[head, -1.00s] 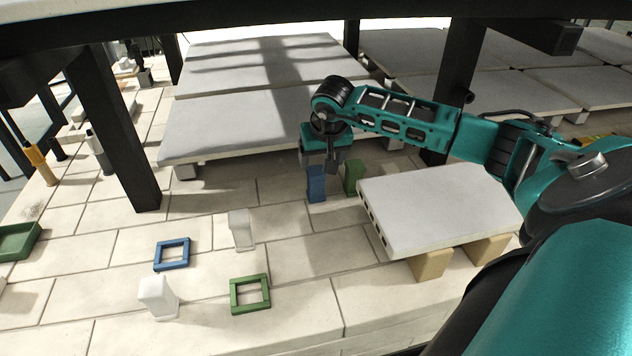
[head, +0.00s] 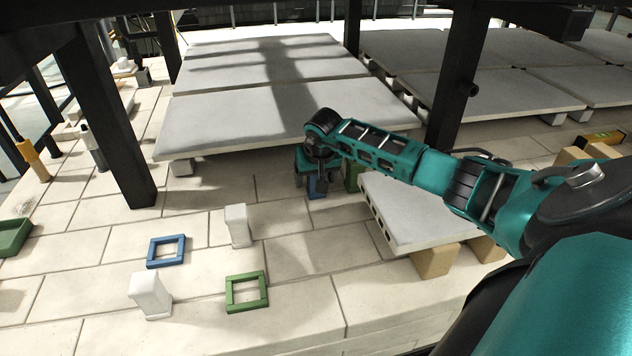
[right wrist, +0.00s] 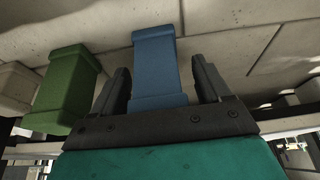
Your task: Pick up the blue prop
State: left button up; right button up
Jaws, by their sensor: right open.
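The blue prop (head: 317,187) stands on the tiled floor just left of the small raised slab. In the head view my right gripper (head: 312,180) is over it and hides its upper part. In the right wrist view the blue prop (right wrist: 156,65) lies between the two open black fingers of my right gripper (right wrist: 160,85), with a gap visible on each side. A green prop (head: 352,177) stands close to its right; in the right wrist view that green prop (right wrist: 68,88) is left of the fingers. My left gripper is not in view.
The small slab (head: 420,210) on tan blocks is close right of the props. Large slabs (head: 280,112) lie behind. White props (head: 238,225) (head: 150,295), a blue frame (head: 166,251) and a green frame (head: 246,291) are on the floor in front. Dark posts (head: 115,125) stand left.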

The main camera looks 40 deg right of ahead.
jog(key=shift+c, duration=0.2)
jog(key=c, duration=1.1)
jog(key=shift+r, duration=0.15)
